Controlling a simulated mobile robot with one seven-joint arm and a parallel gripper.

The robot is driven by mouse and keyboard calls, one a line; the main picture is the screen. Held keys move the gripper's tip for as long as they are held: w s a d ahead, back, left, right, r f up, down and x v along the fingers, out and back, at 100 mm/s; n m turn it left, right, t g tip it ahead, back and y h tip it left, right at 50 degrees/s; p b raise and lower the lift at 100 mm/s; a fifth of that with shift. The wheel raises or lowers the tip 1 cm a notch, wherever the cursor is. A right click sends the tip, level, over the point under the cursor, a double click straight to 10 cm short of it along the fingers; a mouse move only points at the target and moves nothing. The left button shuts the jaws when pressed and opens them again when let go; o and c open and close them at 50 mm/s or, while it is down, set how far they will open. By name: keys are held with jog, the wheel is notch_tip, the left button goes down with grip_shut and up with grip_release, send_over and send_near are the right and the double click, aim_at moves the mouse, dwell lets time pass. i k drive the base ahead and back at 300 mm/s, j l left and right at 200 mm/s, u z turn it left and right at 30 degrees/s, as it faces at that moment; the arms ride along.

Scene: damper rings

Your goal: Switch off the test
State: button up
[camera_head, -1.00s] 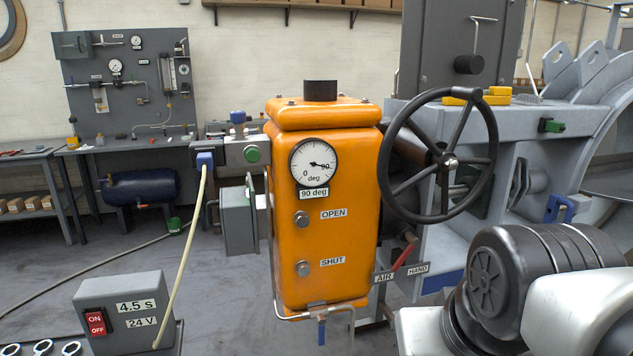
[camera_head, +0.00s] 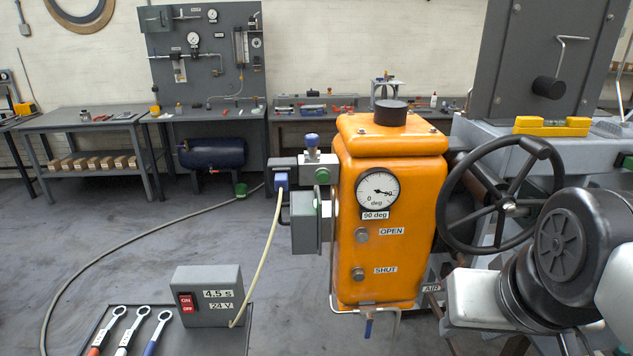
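A grey control box (camera_head: 208,296) stands at the lower left, labelled 4.5 s and 24 V. Its red ON/OFF rocker switch (camera_head: 186,302) faces me; which side is pressed is too small to tell. A pale cable runs from the box up to a blue plug (camera_head: 281,180) on the valve block of the orange actuator (camera_head: 388,240). The actuator's dial (camera_head: 377,194) has its needle near 90, and a 90 deg label sits below it. My gripper is not in view; only part of my arm shows at the right.
Several ring spanners (camera_head: 134,330) lie on a dark tray in front of the box. A black handwheel (camera_head: 500,195) stands right of the actuator, close to my arm. A hose crosses the open floor at left. Workbenches (camera_head: 85,125) line the back wall.

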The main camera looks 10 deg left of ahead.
aim_at(188, 307)
jog(key=u, duration=1.65)
jog(key=i+j, duration=0.15)
jog(key=i, duration=0.2)
